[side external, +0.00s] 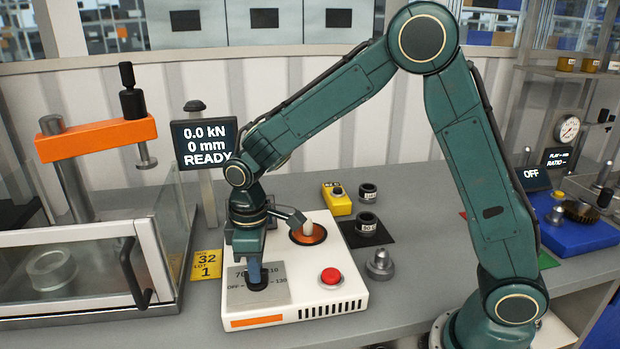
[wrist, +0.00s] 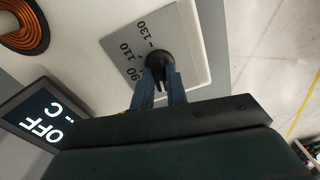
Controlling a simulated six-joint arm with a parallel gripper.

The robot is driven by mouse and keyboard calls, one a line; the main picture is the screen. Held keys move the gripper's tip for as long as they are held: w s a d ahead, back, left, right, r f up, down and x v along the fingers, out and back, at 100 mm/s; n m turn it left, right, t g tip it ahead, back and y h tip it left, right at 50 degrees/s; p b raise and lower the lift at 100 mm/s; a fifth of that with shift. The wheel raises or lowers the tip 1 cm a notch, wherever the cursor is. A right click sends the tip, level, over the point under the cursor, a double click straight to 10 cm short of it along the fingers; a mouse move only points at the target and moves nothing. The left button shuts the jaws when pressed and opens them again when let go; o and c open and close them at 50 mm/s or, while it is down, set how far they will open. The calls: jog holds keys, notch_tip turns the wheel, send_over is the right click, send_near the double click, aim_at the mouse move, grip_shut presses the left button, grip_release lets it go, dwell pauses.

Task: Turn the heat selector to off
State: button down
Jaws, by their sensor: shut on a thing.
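The heat selector is a black knob (side external: 257,285) on a grey metal plate (side external: 234,295) at the front left of a white unit (side external: 320,255). My gripper (side external: 256,273) points down with its blue fingers shut on the knob. In the wrist view the fingers (wrist: 161,84) sit on either side of the knob (wrist: 159,61). A display (wrist: 40,115) in the wrist view reads OFF and C.
An orange-ringed coil (side external: 308,234) and a red button (side external: 331,276) are on the same unit. A press with an orange beam (side external: 95,138) and clear guard stands left. A yellow box (side external: 336,198), dark ring parts (side external: 366,222) and a metal part (side external: 380,264) lie right.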

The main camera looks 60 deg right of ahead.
jog(key=shift+n, duration=1)
jog(key=shift+r, duration=0.1)
jog(key=c, duration=1.4)
grip_release()
notch_tip(320, 180, up, 14)
